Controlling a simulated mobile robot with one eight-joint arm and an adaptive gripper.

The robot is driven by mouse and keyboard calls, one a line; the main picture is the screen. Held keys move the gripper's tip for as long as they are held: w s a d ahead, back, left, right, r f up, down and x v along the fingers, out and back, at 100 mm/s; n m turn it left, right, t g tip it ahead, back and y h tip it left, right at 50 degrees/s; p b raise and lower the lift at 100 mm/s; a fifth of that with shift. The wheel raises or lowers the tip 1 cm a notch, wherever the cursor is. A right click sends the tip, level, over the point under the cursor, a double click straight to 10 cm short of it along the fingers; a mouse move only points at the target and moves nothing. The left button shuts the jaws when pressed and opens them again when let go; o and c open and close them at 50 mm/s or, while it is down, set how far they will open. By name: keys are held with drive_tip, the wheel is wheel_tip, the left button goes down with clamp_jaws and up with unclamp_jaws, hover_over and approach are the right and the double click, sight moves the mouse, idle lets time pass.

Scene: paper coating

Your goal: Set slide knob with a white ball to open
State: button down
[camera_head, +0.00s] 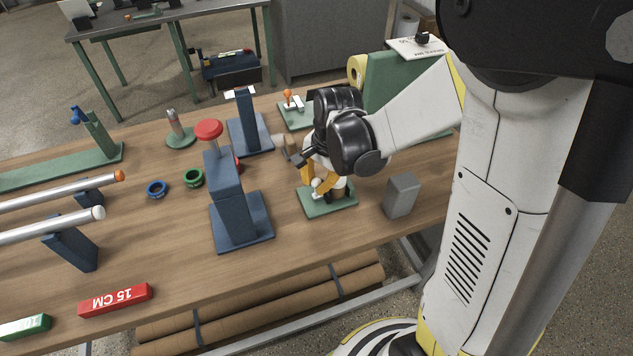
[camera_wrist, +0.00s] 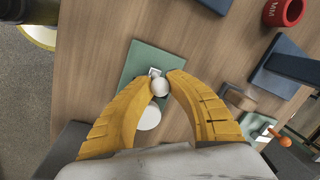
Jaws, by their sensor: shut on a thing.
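The white ball knob (camera_head: 316,183) belongs to a slide on a green base plate (camera_head: 345,206), right of centre on the wooden table. My gripper (camera_head: 311,186) reaches down over it, with yellow fingers on the ball. In the wrist view the white ball (camera_wrist: 161,88) sits between the two yellow fingertips of my gripper (camera_wrist: 160,83), which are shut on it. The green plate (camera_wrist: 147,62) lies under them. A second white round part (camera_wrist: 148,118) shows between the fingers. My gripper hides much of the slide, so its position is hard to tell.
A grey block (camera_head: 402,195) stands close to the right of the plate. A blue stand with a red knob (camera_head: 208,130) is to the left. Another slide with an orange ball (camera_head: 288,93) and a blue stand (camera_head: 247,125) are behind. Bare table lies in front.

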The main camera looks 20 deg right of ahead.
drive_tip(key=shift+a, duration=1)
drive_tip(key=c, duration=1.2)
unclamp_jaws()
drive_tip(key=shift+c, duration=0.2)
drive_tip(key=shift+d, duration=0.1)
wheel_tip(320, 180, up, 12)
drive_tip(key=s+d, duration=0.1)
drive_tip(key=s, duration=0.1)
drive_tip(key=shift+d, duration=0.1)
drive_tip(key=s+r+n+t+h, duration=0.1)
drive_tip(key=s+r+n+t, duration=0.2)
drive_tip(key=s+n, duration=0.7)
drive_tip(key=shift+s+d+r+n+t, duration=0.2)
drive_tip(key=shift+s+d+n+t, duration=0.3)
drive_tip(key=shift+t, duration=0.7)
